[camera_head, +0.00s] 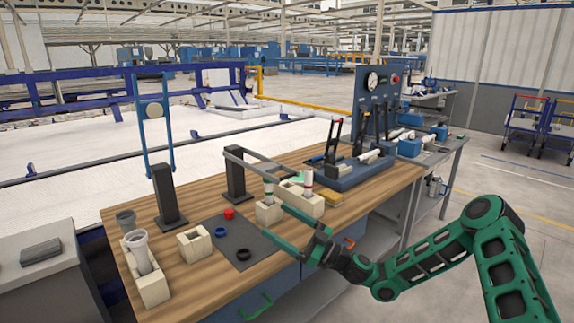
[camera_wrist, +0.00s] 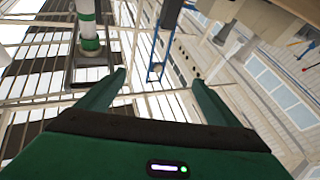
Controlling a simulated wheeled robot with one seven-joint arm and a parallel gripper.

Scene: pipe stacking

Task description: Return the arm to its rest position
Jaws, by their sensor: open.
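My green arm reaches in from the right of the head view, bent at the elbow. My gripper (camera_head: 274,221) is at the front edge of the wooden bench (camera_head: 190,283), its fingers pointing left. It is open and empty; the wrist view shows its two fingers (camera_wrist: 158,78) apart with nothing between them. A white and green pipe (camera_head: 268,191) stands upright in a beige block (camera_head: 267,213) just behind the fingers. In the wrist view a green and white pipe (camera_wrist: 87,28) stands left of and beyond the fingers, apart from them.
A second banded pipe (camera_head: 308,182) stands in a neighbouring beige block. A grey pipe piece (camera_head: 141,249) sits in a block at front left. A dark mat (camera_head: 238,242) holds rings. Black stands, a metal bar (camera_head: 254,164) and a gauge panel (camera_head: 374,88) rise behind. Floor at right is open.

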